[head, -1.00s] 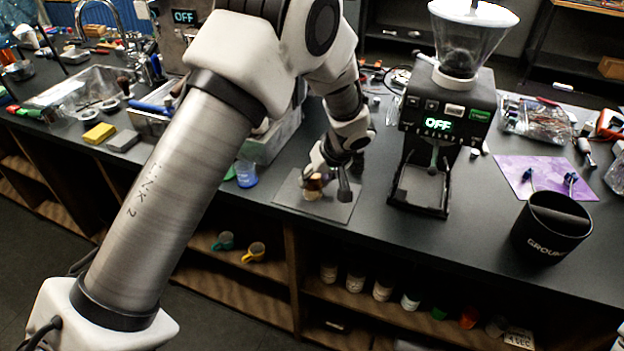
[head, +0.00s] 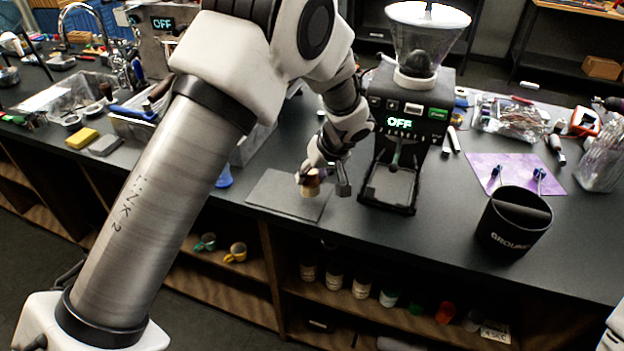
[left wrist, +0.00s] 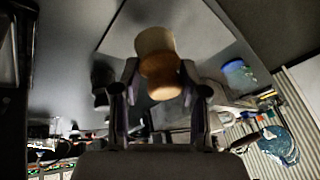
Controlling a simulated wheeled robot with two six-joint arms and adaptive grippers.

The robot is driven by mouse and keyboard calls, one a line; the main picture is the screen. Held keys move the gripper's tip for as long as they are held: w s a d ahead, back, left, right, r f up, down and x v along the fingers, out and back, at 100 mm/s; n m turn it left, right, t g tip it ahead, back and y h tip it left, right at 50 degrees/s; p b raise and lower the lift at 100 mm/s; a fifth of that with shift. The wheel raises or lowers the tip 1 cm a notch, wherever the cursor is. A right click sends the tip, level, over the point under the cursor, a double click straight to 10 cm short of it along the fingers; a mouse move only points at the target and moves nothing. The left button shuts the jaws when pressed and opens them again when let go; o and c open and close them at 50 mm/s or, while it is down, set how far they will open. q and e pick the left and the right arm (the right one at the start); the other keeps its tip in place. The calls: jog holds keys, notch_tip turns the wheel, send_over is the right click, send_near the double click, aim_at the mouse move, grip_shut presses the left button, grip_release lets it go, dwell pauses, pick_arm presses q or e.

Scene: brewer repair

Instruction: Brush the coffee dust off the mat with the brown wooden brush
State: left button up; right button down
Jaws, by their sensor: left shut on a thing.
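The brown wooden brush (head: 310,186) is in my left gripper (head: 322,178), which is shut on it above the right part of the mat. In the left wrist view the brush (left wrist: 158,64) sits between the two fingers (left wrist: 160,85). The dark grey mat (head: 276,196) lies flat near the counter's front edge. Whether the brush touches the mat, I cannot tell. No coffee dust can be made out on the mat at this size. My right gripper is not in view.
A black grinder (head: 408,130) showing OFF stands close right of the gripper. A black knock bin (head: 513,225) and a purple mat (head: 515,172) are further right. A blue cup (head: 223,178) is left of the mat, partly behind my arm. The counter's front edge is close.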

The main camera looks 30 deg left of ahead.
pick_arm(q)
notch_tip(320, 180, up, 2)
jog(key=shift+a+r+p, duration=0.1)
jog(key=shift+a+p, duration=0.05)
jog(key=shift+p, duration=0.3)
jog(key=shift+r+p, duration=0.5)
jog(key=shift+r, duration=0.2)
jog(key=shift+r+p, duration=0.35)
jog(key=shift+r, duration=0.35)
